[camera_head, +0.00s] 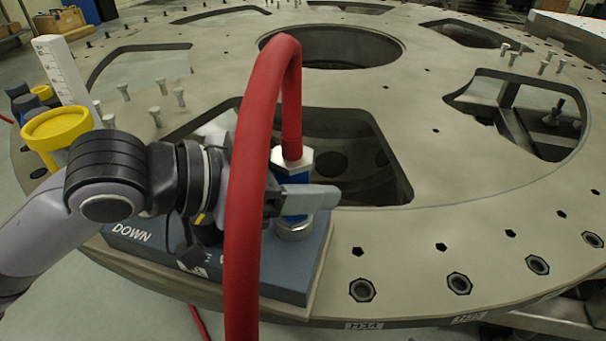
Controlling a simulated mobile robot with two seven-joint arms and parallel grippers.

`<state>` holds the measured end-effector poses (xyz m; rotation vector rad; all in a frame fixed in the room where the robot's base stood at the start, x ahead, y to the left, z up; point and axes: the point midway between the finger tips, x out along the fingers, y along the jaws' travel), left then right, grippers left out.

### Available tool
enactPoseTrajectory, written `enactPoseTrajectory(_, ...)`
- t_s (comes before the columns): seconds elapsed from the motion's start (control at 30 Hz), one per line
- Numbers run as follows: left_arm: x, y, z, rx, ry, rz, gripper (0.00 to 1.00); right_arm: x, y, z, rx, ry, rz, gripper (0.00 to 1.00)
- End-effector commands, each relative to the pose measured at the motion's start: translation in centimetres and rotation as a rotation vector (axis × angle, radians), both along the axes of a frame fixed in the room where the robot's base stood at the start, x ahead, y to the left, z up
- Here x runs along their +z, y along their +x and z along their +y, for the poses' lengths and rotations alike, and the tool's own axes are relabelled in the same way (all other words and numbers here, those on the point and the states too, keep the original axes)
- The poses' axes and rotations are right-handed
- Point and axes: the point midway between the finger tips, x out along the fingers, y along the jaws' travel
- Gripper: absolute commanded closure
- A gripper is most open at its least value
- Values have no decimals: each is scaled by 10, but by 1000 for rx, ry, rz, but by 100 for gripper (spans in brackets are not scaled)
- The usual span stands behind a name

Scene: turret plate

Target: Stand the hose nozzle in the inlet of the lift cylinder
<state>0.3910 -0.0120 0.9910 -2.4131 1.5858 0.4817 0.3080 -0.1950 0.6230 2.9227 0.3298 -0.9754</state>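The hose nozzle (294,205) is blue with a silver hex collar at its top, where a thick red hose (256,150) runs in. It stands about upright over a silver ring (294,230), which looks like the inlet, on a blue-grey block (278,270) marked "DOWN", apparently the lift cylinder's. Whether the nozzle's lower end is inside the ring or just above it I cannot tell. My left gripper (297,197) is at the nozzle's middle, one grey finger across its front; it appears shut on it. The other finger is hidden. My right gripper is out of view.
The block sits at the edge of a large round metal plate (420,225) with wide cutouts and bolt holes. A yellow-capped part (57,124) and a white scale post (64,72) stand at left. Several upright bolts (179,97) stand behind my arm. The hose hangs in front.

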Motion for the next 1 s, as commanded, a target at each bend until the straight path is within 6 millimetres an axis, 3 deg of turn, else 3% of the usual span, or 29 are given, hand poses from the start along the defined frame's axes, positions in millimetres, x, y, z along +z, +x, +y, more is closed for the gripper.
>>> enactPoseTrajectory(0.47, 0, 0, 2, 1, 2, 1, 28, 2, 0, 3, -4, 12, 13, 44)
enactPoseTrajectory(0.6, 8, -7, 19, 4, 2, -1, 28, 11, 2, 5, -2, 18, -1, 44)
enactPoseTrajectory(1.0, 25, -25, 58, 1, 2, 1, 28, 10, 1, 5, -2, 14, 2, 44)
